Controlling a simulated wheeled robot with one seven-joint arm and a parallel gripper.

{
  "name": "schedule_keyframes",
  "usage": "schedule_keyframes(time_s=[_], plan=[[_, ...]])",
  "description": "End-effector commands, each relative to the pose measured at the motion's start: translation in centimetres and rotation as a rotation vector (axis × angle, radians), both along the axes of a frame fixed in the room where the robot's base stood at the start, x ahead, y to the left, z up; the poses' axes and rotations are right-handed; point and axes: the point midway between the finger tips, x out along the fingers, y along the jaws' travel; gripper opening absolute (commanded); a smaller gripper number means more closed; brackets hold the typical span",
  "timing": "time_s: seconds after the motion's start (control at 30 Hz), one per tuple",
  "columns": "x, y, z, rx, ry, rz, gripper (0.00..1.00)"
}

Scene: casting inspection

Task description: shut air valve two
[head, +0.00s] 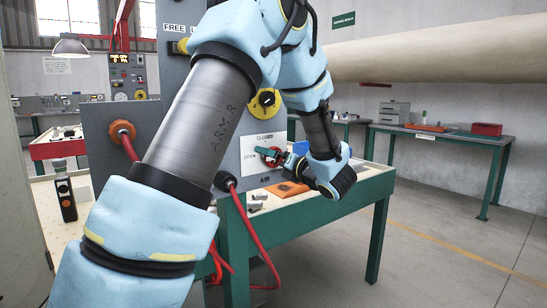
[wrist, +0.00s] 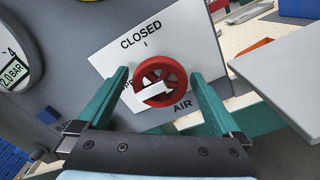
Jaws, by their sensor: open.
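The red valve wheel (wrist: 178,73) with a white pointer bar (wrist: 152,94) sits on a white plate (wrist: 190,22) marked CLOSED at the top and AIR below. The bar lies toward the left, where the OPEN mark is partly hidden by my finger. In the head view the wheel (head: 270,151) shows on the grey panel, partly covered by my gripper (head: 265,153). In the wrist view my gripper (wrist: 158,75) is open, its green fingers on either side of the wheel. I cannot tell whether they touch it. No valve number shows.
A yellow dial (head: 256,106) is above the wheel on the grey panel (head: 100,125). Red hoses (head: 262,245) hang below. A green bench (head: 340,192) with small parts stands beside the panel. Another bench (head: 440,135) is at the back right; the floor between is clear.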

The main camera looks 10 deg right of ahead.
Motion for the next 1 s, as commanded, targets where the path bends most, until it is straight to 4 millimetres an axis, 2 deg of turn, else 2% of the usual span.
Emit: schedule_keyframes(time_s=[0.13,0.83,1.0], plan=[[0.0,0.0,-0.01,0.0,0.0,0.0,1.0],[-0.03,-0.03,0.0,0.0,0.0,0.0,0.21],[-0.03,-0.03,-0.03,0.006,0.003,0.0,0.2]])
